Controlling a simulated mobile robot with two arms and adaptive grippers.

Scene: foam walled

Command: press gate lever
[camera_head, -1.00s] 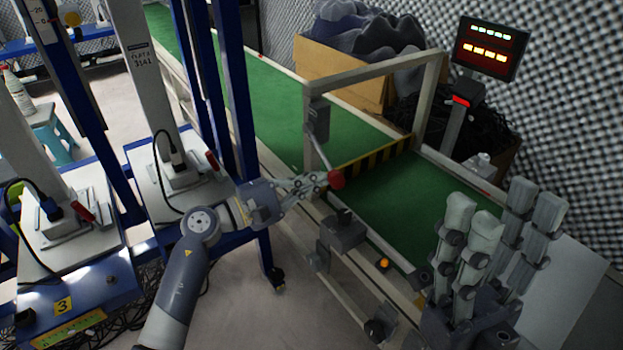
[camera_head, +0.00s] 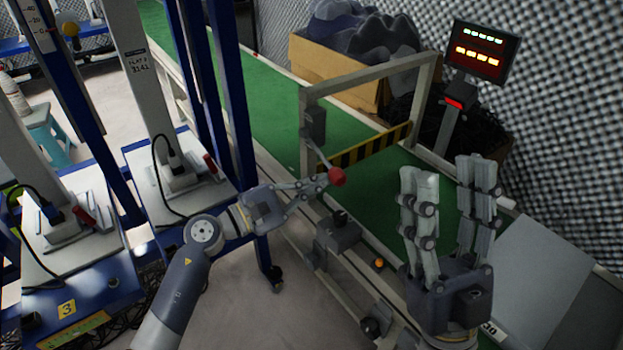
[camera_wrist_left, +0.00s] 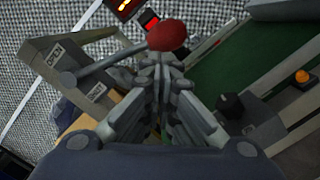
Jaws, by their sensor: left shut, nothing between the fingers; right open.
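The gate lever has a red ball knob (camera_head: 337,176) on a thin rod that slopes down from a grey box on the gate's near post. The gate frame (camera_head: 368,77) spans the green conveyor, with a yellow-and-black striped bar (camera_head: 372,147) across it. My left gripper (camera_head: 322,182) is shut and empty, its fingertips at the knob's left side; contact is hard to tell. My right gripper (camera_head: 447,165) is open, in front of the conveyor's right part.
A grey box with a black knob (camera_head: 338,232) and an orange button (camera_head: 379,263) are on the conveyor's near side. Blue-framed machines (camera_head: 215,100) stand to the left. A lit display (camera_head: 483,50) and a cardboard box of foam (camera_head: 335,75) are behind the conveyor.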

